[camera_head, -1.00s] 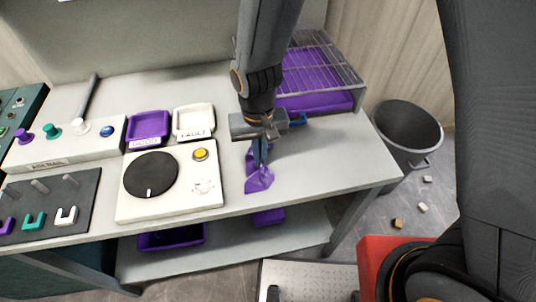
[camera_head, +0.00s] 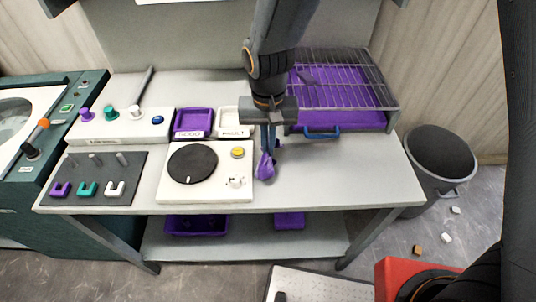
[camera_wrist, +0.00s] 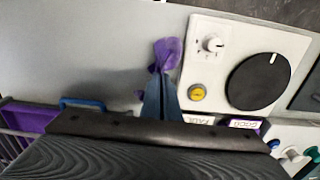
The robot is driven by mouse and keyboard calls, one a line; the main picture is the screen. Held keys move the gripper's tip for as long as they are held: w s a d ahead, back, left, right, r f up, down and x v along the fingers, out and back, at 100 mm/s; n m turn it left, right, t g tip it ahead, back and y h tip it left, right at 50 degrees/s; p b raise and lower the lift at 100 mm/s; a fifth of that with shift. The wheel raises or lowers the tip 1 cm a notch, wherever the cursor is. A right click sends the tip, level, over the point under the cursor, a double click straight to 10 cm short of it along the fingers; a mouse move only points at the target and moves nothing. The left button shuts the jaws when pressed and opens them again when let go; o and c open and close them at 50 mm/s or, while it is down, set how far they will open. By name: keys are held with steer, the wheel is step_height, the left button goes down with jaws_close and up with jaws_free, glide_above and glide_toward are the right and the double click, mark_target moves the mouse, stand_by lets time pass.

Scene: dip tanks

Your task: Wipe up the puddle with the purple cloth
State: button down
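The purple cloth (camera_head: 265,167) hangs crumpled from my gripper (camera_head: 269,148), just right of the white dial box. My gripper points down with its fingers shut on the cloth. In the wrist view, the cloth (camera_wrist: 166,54) bunches out beyond the blue-grey fingertips (camera_wrist: 161,82), beside the box corner. I cannot tell whether the cloth touches the tabletop (camera_head: 330,170). I cannot make out a puddle in either view; the cloth and gripper hide part of the table.
The white dial box (camera_head: 207,190) is close left of the cloth. A wire rack over a purple tray (camera_head: 350,119) stands behind right, with a blue handle (camera_head: 321,132). Two small trays, purple (camera_head: 193,122) and white (camera_head: 233,121), sit behind the box. A grey bin (camera_head: 440,160) stands right of the table.

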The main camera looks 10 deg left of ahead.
step_height(320, 180, up, 4)
steer(key=shift+f+p, duration=0.15)
steer(key=shift+p, duration=1.05)
